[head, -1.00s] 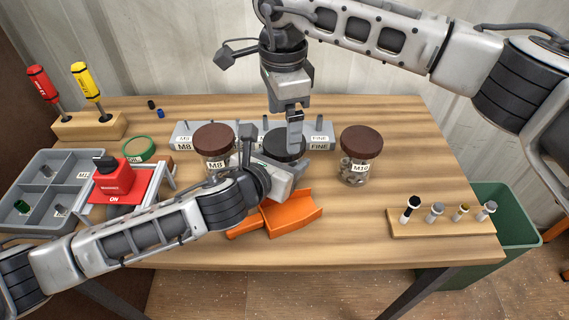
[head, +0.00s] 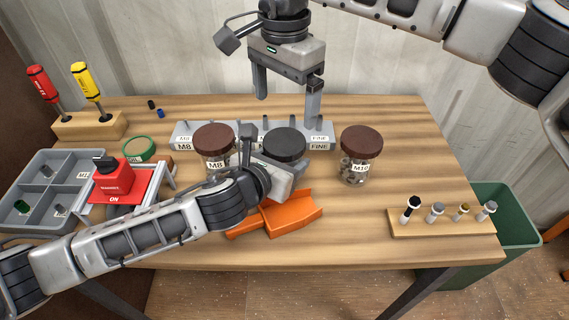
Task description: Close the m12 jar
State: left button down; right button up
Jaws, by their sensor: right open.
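A jar with a black lid (head: 284,143) stands between the two brown-lidded jars. Its body and label are mostly hidden behind my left gripper, so I cannot read M12 on it. The lid sits level at the jar's top; I cannot tell how tightly. My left gripper (head: 290,172) is low at the front of this jar, its fingertips hidden, so its grip does not show. My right gripper (head: 286,104) is open and empty, fingers pointing down, above and apart from the black lid.
The M8 jar (head: 213,138) stands left and the M10 jar (head: 361,146) right. A grey labelled rack (head: 319,133) lies behind. An orange scoop (head: 285,217) is in front. A bolt stand (head: 445,222), red switch box (head: 112,179) and grey divided tray (head: 45,160) flank the table.

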aim_at(284, 141)
pick_arm(q)
jog(key=shift+f, duration=0.1)
pick_arm(e)
jog(key=shift+f, duration=4.05)
jog(key=shift+c, duration=0.3)
jog(key=c, duration=1)
jog(key=shift+o, duration=0.2)
jog(key=m, duration=0.5)
jog(key=shift+m, duration=0.3)
jog(key=o, duration=1.1)
jog(key=shift+c, duration=0.2)
